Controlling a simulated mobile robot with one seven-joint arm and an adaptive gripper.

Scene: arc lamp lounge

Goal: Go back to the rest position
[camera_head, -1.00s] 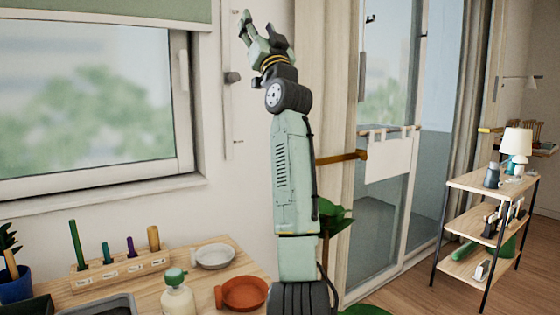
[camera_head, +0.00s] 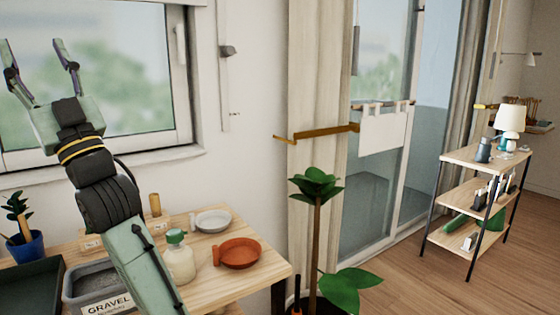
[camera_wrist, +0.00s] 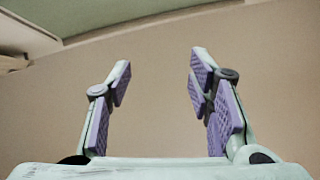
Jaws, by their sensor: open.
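My gripper (camera_head: 38,68) is raised in front of the window at the upper left of the head view. Its two fingers point up and stand wide apart, with nothing between them. In the wrist view my gripper (camera_wrist: 163,80) also shows open and empty, with purple pads on both fingers. My arm slants up from the bottom of the head view and hides part of the wooden table (camera_head: 265,275).
On the table are a gravel bin (camera_head: 88,275), a dark green tray (camera_head: 35,290), a blue pot (camera_head: 25,246), a bottle with a green cap (camera_head: 180,262), a terracotta dish (camera_head: 240,253) and a white dish (camera_head: 212,220). A tall plant (camera_head: 317,220) and a shelf cart (camera_head: 470,205) stand to the right.

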